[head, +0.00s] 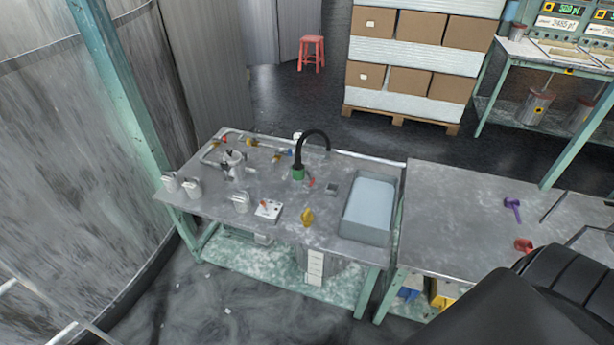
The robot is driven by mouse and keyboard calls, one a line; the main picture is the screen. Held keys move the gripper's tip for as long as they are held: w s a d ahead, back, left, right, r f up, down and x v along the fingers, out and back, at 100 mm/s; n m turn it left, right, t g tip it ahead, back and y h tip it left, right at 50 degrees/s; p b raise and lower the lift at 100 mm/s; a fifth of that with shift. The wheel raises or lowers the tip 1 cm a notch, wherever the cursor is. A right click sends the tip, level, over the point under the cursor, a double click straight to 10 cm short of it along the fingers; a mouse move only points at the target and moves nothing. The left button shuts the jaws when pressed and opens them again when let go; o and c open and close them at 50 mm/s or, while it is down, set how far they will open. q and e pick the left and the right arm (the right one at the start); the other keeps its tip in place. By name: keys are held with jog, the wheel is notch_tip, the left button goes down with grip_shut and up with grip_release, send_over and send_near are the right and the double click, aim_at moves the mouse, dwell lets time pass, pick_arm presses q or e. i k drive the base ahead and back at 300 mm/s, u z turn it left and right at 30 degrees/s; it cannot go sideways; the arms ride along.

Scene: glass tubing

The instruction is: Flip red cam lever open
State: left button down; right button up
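A black curved hose (314,134) stands on the grey metal table (320,228), with a green fitting (298,173) at its lower end. A small red lever (311,182) shows just right of the green fitting; it is too small to tell its exact angle or whether it is open. Another small red part (264,203) sits on a white box (268,211) nearer the front. Neither of my grippers is in view. A black part, which looks like my own body, fills the bottom right corner.
A yellow knob (307,217) and several white fittings (193,188) share the table. A second table (465,215) at right holds a purple part (513,208) and a red part (523,245). A large tank (75,150) is at left.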

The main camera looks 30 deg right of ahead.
aim_at(312, 179)
jog(key=k, duration=0.6)
jog(key=z, duration=0.75)
jog(key=i, duration=0.7)
jog(key=z, duration=0.65)
jog(key=i, duration=0.6)
jog(key=u, duration=0.05)
